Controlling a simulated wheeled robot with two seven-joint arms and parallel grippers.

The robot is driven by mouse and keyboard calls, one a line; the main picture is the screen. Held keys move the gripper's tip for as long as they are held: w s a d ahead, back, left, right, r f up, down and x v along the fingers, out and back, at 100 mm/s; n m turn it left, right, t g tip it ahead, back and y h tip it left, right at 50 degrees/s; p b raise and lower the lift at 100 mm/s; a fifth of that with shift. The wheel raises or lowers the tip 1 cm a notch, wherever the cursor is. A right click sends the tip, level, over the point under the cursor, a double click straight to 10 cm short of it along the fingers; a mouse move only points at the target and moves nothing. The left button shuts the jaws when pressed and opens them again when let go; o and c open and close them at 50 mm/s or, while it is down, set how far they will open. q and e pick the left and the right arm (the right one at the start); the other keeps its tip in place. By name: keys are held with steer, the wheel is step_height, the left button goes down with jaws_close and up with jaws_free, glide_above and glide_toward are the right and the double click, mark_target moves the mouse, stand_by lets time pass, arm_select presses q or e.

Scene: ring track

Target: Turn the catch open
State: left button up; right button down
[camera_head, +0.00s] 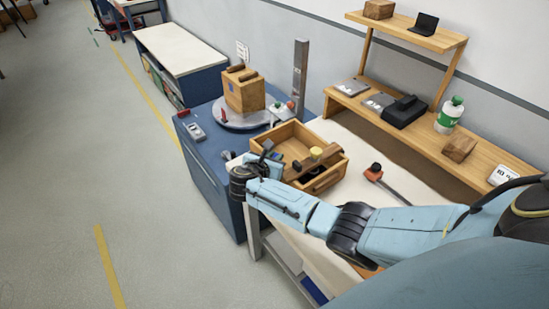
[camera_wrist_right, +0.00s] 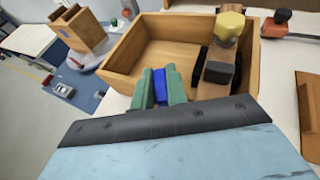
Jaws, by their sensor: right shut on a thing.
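My right gripper (camera_head: 272,156) is at the left end of an open wooden tray (camera_head: 333,150). In the right wrist view its green fingers (camera_wrist_right: 160,76) are shut on a small blue piece (camera_wrist_right: 161,90). The fingers hide the sides of that piece, and I cannot tell whether it is the catch. No other part shows clearly as a catch. The wooden tray (camera_wrist_right: 184,30) lies just beyond the fingers in that view. A wooden tool with a yellow knob (camera_wrist_right: 229,22) and black parts lies across the tray, right of the fingers. My left gripper is not in view.
A wooden box (camera_head: 243,94) with dark handles stands on a round grey plate (camera_head: 236,120) on the blue cabinet (camera_head: 215,165). A grey post (camera_head: 300,72) rises behind. An orange-headed tool (camera_head: 375,172) lies right of the tray.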

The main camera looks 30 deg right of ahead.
steer(key=m+g+h+b, duration=0.1)
steer(key=m+g+b, duration=0.1)
steer(key=m+g, duration=0.1)
steer(key=shift+w+f+h+b, duration=0.1)
steer(key=shift+h+b, duration=0.2)
steer(key=shift+b, duration=0.1)
steer(key=shift+m+g+b, duration=1.3)
steer(key=shift+g+b, duration=0.05)
steer(key=shift+g, duration=0.25)
steer(key=shift+h, duration=0.3)
steer(key=c, duration=1.4)
jaws_free()
steer(key=v, duration=1.3)
steer(key=shift+r, duration=0.3)
steer(key=shift+a, duration=0.1)
